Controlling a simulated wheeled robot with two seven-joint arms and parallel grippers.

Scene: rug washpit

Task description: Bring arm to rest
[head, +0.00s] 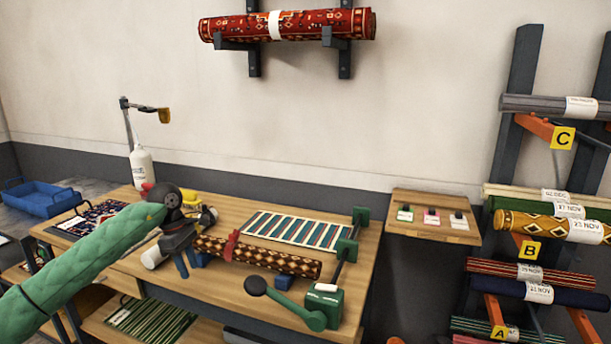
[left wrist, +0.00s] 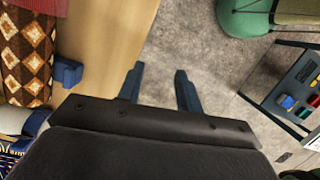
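My left arm, in a green quilted sleeve, reaches in from the left in the head view. Its dark gripper (head: 182,262) hangs at the bench, just left of a brown diamond-patterned rolled rug (head: 258,257). In the left wrist view the two blue fingers of this gripper (left wrist: 159,72) stand apart with nothing between them, over bare grey floor. The rolled rug (left wrist: 27,55) lies to the left there, apart from the fingers. My right gripper is in neither view.
The wooden bench (head: 352,255) carries a striped rug (head: 298,229), a green crank device (head: 322,305) and a white bottle (head: 142,167). A rack with rolled rugs (head: 550,226) stands at right. A small shelf (head: 432,216) is on the wall. A blue tray (head: 40,198) is at left.

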